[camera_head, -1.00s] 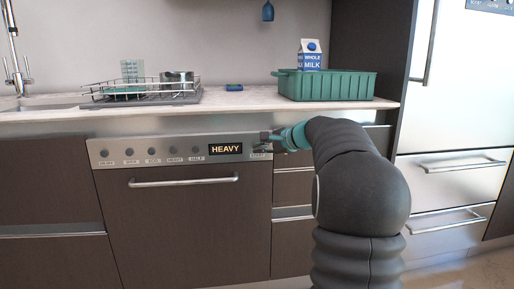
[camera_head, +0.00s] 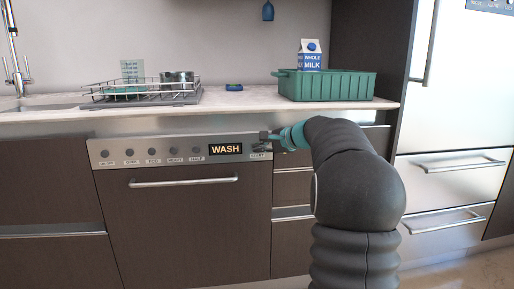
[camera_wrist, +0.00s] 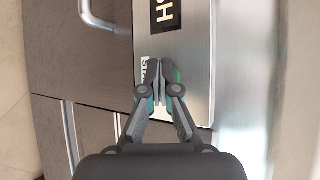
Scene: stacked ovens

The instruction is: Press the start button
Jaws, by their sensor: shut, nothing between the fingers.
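The dishwasher's steel control panel (camera_head: 120,152) has a row of round buttons with labels and a dark display (camera_head: 226,149) that reads "WASH". The start label (camera_wrist: 146,70) shows partly in the wrist view, beside my gripper's fingertips. My gripper (camera_wrist: 168,71) is shut and empty, with its tips at the right end of the panel. It also shows at the panel's right end in the head view (camera_head: 266,141). A small green patch (camera_wrist: 176,74) shows beside the fingertips. The start button is hidden behind the fingers, and I cannot tell whether they touch it.
The dishwasher handle (camera_head: 184,182) sticks out below the panel. On the counter above stand a dish rack (camera_head: 140,92), a blue-green sponge-like item (camera_head: 234,87) and a green crate (camera_head: 328,87) with a milk carton (camera_head: 310,60). The fridge (camera_head: 450,110) stands at the right.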

